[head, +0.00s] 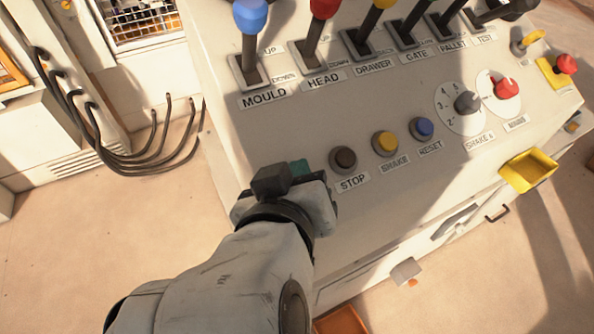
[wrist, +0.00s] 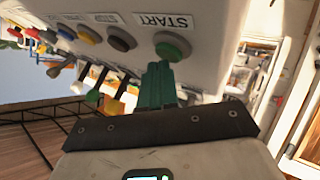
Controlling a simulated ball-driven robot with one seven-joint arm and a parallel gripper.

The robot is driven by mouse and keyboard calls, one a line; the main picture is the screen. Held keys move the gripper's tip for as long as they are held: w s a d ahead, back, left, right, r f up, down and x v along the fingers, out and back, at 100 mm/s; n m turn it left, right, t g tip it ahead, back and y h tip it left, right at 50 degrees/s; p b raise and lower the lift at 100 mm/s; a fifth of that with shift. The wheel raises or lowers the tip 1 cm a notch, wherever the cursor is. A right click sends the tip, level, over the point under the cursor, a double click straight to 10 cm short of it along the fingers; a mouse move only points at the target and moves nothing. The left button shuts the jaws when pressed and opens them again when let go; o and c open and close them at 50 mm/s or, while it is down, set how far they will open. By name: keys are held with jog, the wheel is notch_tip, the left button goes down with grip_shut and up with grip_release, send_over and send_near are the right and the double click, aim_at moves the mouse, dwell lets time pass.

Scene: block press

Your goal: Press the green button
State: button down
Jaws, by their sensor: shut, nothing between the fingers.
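The green button (wrist: 173,46) shows in the wrist view, set in a dark ring on the pale panel under an upside-down START label. My gripper's teal fingers (wrist: 160,68) are shut together with nothing between them. Their tips overlap the button's near edge in that picture; I cannot tell whether they touch it. In the head view, my gripper (head: 299,168) is at the panel's left front, left of the STOP button, and hides the green button.
The dark STOP button (head: 343,159), yellow SHAKE button (head: 385,143) and blue RESET button (head: 422,128) run in a row to the right. A lever labelled MOULD (head: 250,45) and several other levers stand behind. A yellow tray (head: 528,170) hangs at the right front edge.

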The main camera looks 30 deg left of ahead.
dwell(0.4)
jog(key=shift+s+d+r+p, duration=0.2)
jog(key=shift+d+r+p, duration=0.1)
jog(key=shift+r+p, duration=0.55)
jog(key=r+p, duration=0.1)
jog(key=p, duration=0.1)
jog(key=s+d+r+p, duration=0.1)
jog(key=r+p, duration=0.1)
jog(key=d+r+p, duration=0.1)
jog(key=r, duration=0.1)
jog(key=shift+s+r+p, duration=0.15)
jog(key=shift+s+p, duration=0.05)
jog(key=shift+p, duration=0.2)
dwell(0.4)
